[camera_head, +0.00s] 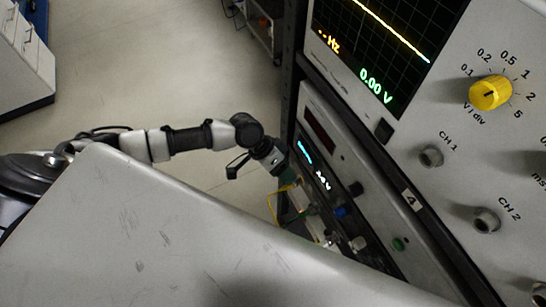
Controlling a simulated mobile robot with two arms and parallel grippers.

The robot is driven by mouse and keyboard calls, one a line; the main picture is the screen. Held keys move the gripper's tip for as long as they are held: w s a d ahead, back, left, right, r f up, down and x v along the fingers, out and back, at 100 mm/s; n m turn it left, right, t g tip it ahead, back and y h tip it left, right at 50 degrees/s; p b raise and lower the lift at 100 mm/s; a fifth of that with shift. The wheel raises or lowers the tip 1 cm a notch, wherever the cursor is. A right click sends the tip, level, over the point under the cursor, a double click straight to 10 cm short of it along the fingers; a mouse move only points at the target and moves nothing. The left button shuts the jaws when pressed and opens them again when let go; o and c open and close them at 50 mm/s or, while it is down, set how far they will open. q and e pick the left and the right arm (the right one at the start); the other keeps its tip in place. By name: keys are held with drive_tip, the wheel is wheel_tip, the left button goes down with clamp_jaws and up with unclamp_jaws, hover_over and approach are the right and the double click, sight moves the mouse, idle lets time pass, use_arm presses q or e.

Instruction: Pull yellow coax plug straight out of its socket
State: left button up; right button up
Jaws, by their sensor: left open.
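A thin yellow cable (272,207) loops beside the lower instrument's front, near the middle of the view. The yellow coax plug and its socket cannot be made out clearly; they are small and partly behind my gripper. My left gripper (287,180) is at the upper end of the yellow cable, close to the instrument front. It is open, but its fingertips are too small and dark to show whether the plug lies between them. My right gripper is not in view.
A lower instrument (375,200) with small displays and knobs stands under a big oscilloscope (455,110) with a yellow dial (490,92). A scratched pale grey surface (150,240) fills the lower left and hides part of the scene. Open floor (160,60) lies behind my arm.

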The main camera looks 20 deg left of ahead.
sight(285, 186)
use_arm(q)
drive_tip(key=x, duration=0.4)
drive_tip(key=shift+d+f, duration=0.1)
drive_tip(key=shift+f, duration=0.15)
clamp_jaws()
drive_tip(key=shift+s, duration=0.1)
drive_tip(key=shift+s+a+p, duration=0.65)
drive_tip(key=shift+s+a, duration=0.15)
drive_tip(key=shift+s, duration=0.1)
drive_tip(key=shift+r, duration=0.15)
